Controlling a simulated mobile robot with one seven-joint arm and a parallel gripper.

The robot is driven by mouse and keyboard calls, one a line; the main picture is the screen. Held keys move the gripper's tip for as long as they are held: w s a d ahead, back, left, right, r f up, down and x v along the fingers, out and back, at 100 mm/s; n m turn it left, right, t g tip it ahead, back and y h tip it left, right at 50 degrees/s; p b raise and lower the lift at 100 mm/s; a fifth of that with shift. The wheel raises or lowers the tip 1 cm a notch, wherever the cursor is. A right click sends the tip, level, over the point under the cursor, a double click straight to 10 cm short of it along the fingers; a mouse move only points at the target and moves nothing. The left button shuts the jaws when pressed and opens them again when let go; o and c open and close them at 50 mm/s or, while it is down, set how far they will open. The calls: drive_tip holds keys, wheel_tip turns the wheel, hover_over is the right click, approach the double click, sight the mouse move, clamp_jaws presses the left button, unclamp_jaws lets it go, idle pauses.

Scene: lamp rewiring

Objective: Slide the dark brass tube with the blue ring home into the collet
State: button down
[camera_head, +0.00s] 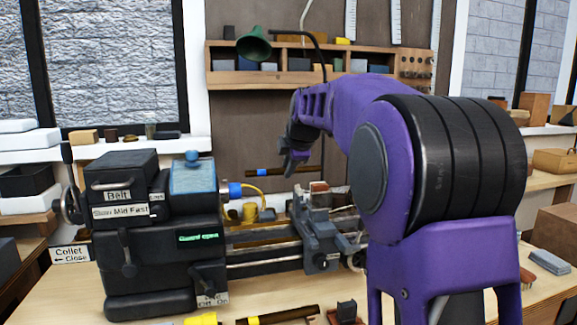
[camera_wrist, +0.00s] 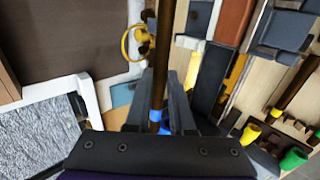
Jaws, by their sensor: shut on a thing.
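My gripper (camera_head: 290,163) is shut on the dark brass tube (camera_head: 310,169), above and behind the lathe bed in the head view. The tube lies nearly level and sticks out on both sides of the gripper. In the wrist view the tube (camera_wrist: 154,45) runs up the picture from between the fingers of my gripper (camera_wrist: 160,72). A blue ring (camera_wrist: 155,115) shows on it there, between the fingers. The lathe headstock (camera_head: 150,235) stands at the left. A blue cylindrical part (camera_head: 235,190) sits at its right side, lower than the tube and apart from it. I cannot make out the collet's opening.
A sign (camera_head: 70,255) reads "Collet Close". A small display (camera_head: 199,238) reads "Guard open". A yellow hose (camera_head: 262,195) curls beside the headstock. The tool carriage (camera_head: 318,235) stands right of it. Another dark tube with a yellow ring (camera_head: 285,315) lies on the front bench.

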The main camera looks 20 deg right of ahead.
drive_tip(key=f+b, duration=0.1)
drive_tip(key=f, duration=0.1)
drive_tip(key=f+b, duration=0.2)
drive_tip(key=shift+a, duration=0.4)
drive_tip(key=shift+a, duration=1.65)
idle(1.0)
drive_tip(key=c, duration=0.7)
unclamp_jaws()
